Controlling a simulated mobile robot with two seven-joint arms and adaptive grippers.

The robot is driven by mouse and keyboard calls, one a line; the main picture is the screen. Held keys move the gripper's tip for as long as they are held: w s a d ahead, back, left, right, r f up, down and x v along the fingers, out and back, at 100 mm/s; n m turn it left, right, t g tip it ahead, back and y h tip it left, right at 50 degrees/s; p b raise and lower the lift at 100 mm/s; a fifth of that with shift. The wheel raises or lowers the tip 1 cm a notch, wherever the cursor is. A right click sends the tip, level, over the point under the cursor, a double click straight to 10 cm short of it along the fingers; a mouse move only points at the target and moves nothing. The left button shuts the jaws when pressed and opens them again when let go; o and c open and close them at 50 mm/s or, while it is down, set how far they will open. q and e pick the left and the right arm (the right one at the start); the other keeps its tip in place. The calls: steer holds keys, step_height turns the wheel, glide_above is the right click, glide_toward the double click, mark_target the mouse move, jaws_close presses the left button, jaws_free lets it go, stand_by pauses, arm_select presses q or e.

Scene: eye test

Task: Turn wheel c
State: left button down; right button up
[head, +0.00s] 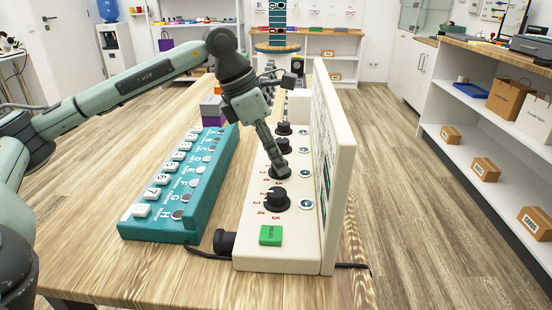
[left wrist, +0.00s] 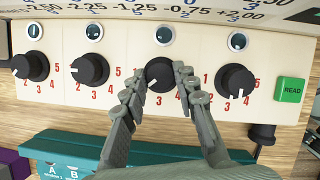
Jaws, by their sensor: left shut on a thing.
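A cream console (head: 250,245) on the wooden table has a row of black wheels with red numbers. No letter is readable beside any wheel. My left gripper (head: 277,166) reaches down onto the second wheel from the green READ button. In the left wrist view this wheel (left wrist: 160,72) is third from the left, and the left gripper (left wrist: 159,90) is shut on it, one finger on each side. Its white mark points to the lower left. The fingers hide some of its numbers. My right gripper is not in view.
The green READ button (head: 271,235) and a neighbouring wheel (head: 276,199) are at the near end. An upright panel (head: 340,160) stands along the console's right side. A teal box with lettered rows (head: 160,230) lies left. A black cable runs between them.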

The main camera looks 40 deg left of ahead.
arm_select(q)
steer(key=shift+n, duration=0.5)
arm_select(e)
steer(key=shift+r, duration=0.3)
arm_select(q)
steer(key=c, duration=1.2)
jaws_free()
steer(key=v, duration=1.2)
steer(key=shift+s+d, duration=0.1)
steer(key=shift+d, duration=0.05)
